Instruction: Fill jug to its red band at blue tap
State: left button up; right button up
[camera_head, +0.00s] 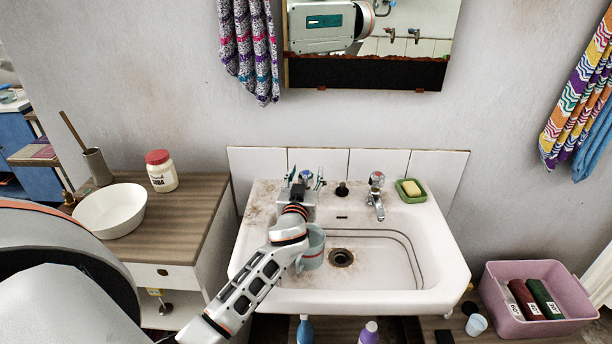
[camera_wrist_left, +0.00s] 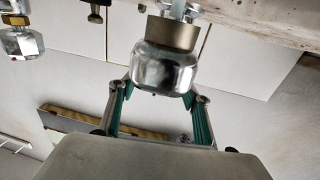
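A pale grey-blue jug (camera_head: 314,250) stands in the left part of the basin, partly hidden by my left arm. I cannot make out its red band or any water level. The left tap (camera_head: 305,176) is mostly hidden by my left gripper (camera_head: 306,184), so its spout and colour mark do not show clearly. In the left wrist view its chrome head (camera_wrist_left: 165,68) lies between the spread teal fingers of my left gripper (camera_wrist_left: 160,92). My right gripper is not in view.
The right tap (camera_head: 376,193) has a red mark. A green soap dish (camera_head: 410,197) sits at the basin's back right corner. A white bowl (camera_head: 110,210) and red-lidded jar (camera_head: 161,171) stand on the left counter. A pink crate (camera_head: 490,290) is at right.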

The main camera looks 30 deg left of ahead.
pick_arm(q)
jog(key=shift+f, duration=0.15)
jog(key=shift+s+d, duration=0.1)
jog(key=shift+s, duration=0.15)
jog(key=v, duration=1.1)
jog(key=shift+s, duration=0.25)
jog(key=shift+d, duration=0.1)
dwell(6.2)
